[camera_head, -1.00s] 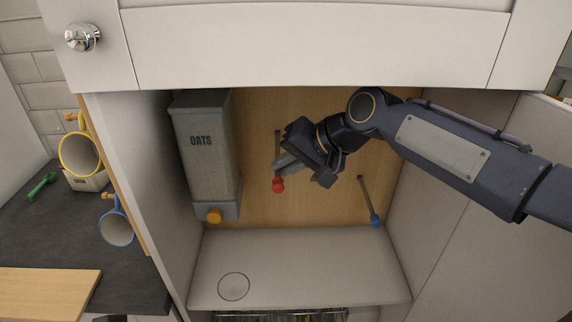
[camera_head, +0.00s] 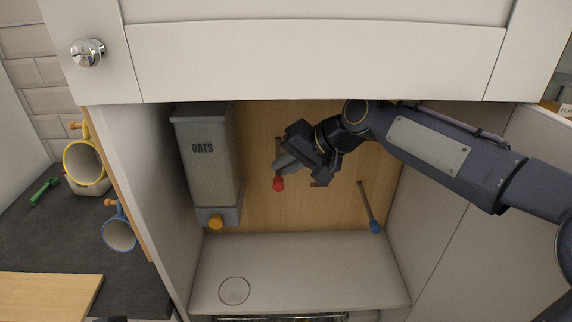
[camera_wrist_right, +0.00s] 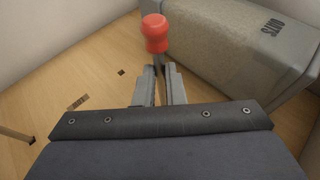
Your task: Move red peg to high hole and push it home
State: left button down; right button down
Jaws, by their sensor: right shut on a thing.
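The red peg has a round red head (camera_head: 278,184) on a thin dark shaft, inside the cabinet in front of its wooden back panel. My right gripper (camera_head: 284,165) is shut on its shaft just behind the head. In the right wrist view the red head (camera_wrist_right: 155,33) stands beyond the closed fingers (camera_wrist_right: 160,85). Whether the shaft's far end sits in a hole is hidden. A small dark hole (camera_wrist_right: 121,72) shows in the panel in the wrist view, with a slot-like mark (camera_wrist_right: 78,103) nearer the left. My left gripper is not in view.
A grey oats box (camera_head: 208,160) stands close left of the red peg. A blue-headed peg (camera_head: 375,227) sticks out of the panel at right. The pale cabinet shelf (camera_head: 320,270) is mostly clear. Mugs (camera_head: 84,162) hang outside at left.

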jog(key=shift+w+p, duration=0.3)
jog(key=shift+w, duration=0.25)
jog(key=c, duration=1.4)
grip_release()
jog(key=shift+c, duration=0.2)
jog(key=s+d+b, duration=0.4)
jog(key=s+d, duration=0.2)
jog(key=d, duration=0.5)
jog(key=shift+s+r, duration=0.3)
jog(key=shift+r, duration=0.1)
jog(key=shift+d, duration=0.1)
jog(key=s+d+f+h, duration=0.2)
jog(key=s+d+f, duration=0.2)
jog(key=s+f, duration=0.5)
jog(key=s+d+f+h, duration=0.2)
jog(key=s+d+f, duration=0.2)
jog(key=s+f, duration=0.5)
jog(key=s, duration=0.5)
jog(key=shift+f+t, duration=0.15)
jog(key=shift+t, duration=0.25)
